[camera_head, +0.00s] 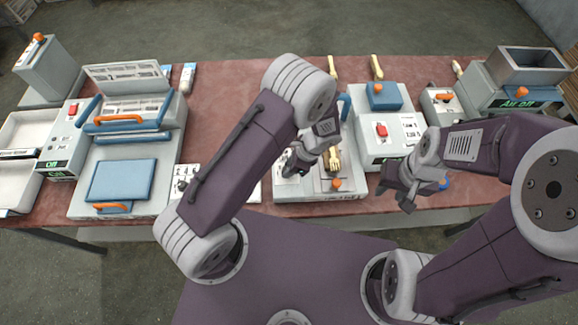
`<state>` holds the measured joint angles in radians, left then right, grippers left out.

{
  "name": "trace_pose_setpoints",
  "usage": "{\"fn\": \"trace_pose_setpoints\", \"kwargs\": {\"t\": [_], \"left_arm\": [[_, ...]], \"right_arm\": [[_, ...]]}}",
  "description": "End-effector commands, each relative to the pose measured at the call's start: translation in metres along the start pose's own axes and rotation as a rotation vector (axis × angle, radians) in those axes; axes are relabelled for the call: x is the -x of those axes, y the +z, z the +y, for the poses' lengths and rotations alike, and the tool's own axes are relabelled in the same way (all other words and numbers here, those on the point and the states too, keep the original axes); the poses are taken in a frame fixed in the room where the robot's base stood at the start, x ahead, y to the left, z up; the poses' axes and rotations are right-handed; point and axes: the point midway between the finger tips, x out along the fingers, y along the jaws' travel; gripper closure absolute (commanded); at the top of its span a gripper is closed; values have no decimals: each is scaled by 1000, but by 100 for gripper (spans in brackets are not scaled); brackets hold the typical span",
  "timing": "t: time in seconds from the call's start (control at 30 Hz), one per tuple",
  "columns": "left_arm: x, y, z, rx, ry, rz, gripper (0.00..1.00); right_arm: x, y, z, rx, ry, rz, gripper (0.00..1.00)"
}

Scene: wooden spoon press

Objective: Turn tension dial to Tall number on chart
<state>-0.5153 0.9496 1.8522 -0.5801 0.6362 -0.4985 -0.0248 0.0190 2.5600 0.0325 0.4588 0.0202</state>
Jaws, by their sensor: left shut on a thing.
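My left gripper (288,168) reaches down over the left part of a light grey press unit (318,195) at the table's front edge. It is shut on a small part there, which looks like the tension dial; the fingers and arm hide it. A wooden spoon (334,160) lies on the same unit, just right of the gripper, above an orange knob (337,183). Printed cards that may be the chart lie left of my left arm (184,176) and on the unit to the right (411,129); their writing is too small to read. My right gripper (396,196) is open and empty at the front edge.
A blue-padded press (122,180) with orange handles stands left. A white unit (379,152) with a red switch stands right of the spoon unit. A grey hopper machine (525,75) stands far right. Wooden spoons (376,68) lie at the back. Bare red tabletop (225,95) shows behind my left arm.

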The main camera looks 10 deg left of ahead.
Motion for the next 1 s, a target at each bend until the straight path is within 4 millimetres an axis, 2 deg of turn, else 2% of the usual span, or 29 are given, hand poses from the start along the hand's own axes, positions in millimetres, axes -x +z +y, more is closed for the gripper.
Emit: {"fn": "trace_pose_setpoints", "kwargs": {"t": [0.5, 1.0], "left_arm": [[-2, -1, 2, -378, -161, 2, 100], [0, 1, 3, -512, -214, 1, 100]], "right_arm": [[-24, 2, 0, 0, 0, 0, 63], [-35, 4, 1, 0, 0, 0, 63]]}}
